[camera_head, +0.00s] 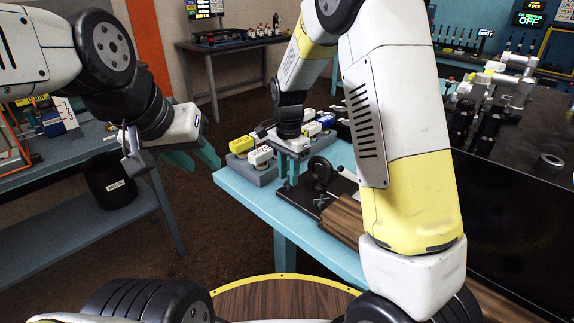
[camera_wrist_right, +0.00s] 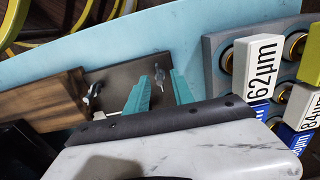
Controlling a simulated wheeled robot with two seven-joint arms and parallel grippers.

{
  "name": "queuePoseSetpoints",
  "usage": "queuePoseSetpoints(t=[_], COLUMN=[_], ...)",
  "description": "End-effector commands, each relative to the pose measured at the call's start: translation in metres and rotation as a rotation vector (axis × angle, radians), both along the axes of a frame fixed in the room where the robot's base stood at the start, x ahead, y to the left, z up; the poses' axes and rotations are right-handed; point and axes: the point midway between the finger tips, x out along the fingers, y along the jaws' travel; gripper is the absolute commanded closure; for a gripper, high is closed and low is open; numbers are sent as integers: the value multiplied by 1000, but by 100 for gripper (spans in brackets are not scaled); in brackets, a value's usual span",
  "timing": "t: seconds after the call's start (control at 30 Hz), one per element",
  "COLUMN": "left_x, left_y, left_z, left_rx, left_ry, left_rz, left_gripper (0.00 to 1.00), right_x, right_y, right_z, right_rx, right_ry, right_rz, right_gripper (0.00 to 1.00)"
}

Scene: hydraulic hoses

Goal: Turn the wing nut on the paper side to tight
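A dark plate (camera_wrist_right: 125,75) with two wing nuts lies on the light-blue table. One grey wing nut (camera_wrist_right: 160,77) stands near the plate's right side in the right wrist view. The other wing nut (camera_wrist_right: 93,92) is by the wooden block. I cannot tell which one is on the paper side; no paper is clearly visible. My right gripper (camera_wrist_right: 160,92) is open, its teal fingers pointing toward the plate, one to each side of the grey wing nut; contact cannot be told. It also shows in the head view (camera_head: 287,166). My left gripper (camera_head: 196,156) is open and empty, away from the table.
A wooden block (camera_wrist_right: 40,103) lies beside the plate. A grey tray (camera_wrist_right: 213,50) with labelled blocks, one marked 62µm (camera_wrist_right: 262,68), stands close to the right gripper. A black handwheel (camera_head: 321,172) is near the plate. A black bin (camera_head: 108,181) sits at left.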

Motion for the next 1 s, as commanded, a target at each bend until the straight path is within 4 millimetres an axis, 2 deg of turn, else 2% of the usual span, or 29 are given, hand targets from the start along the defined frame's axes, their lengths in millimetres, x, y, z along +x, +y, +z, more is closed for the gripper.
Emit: queuePoseSetpoints(t=[0.2, 0.4, 0.53, 0.87, 1.0], left_x=[0, 0, 0, 0, 0], left_y=[0, 0, 0, 0, 0], left_z=[0, 0, 0, 0, 0], left_rx=[0, 0, 0, 0, 0], left_ry=[0, 0, 0, 0, 0], left_rz=[0, 0, 0, 0, 0], left_gripper=[64, 64, 64, 64, 64], right_x=[1, 1, 0, 0, -10], right_y=[1, 0, 0, -1, -12], right_z=[38, 64, 71, 74, 90], right_rx=[2, 1, 1, 3, 36], right_ry=[-6, -3, -3, -4, -26], right_rz=[1, 0, 0, 2, 42], right_gripper=[71, 71, 71, 71, 71])
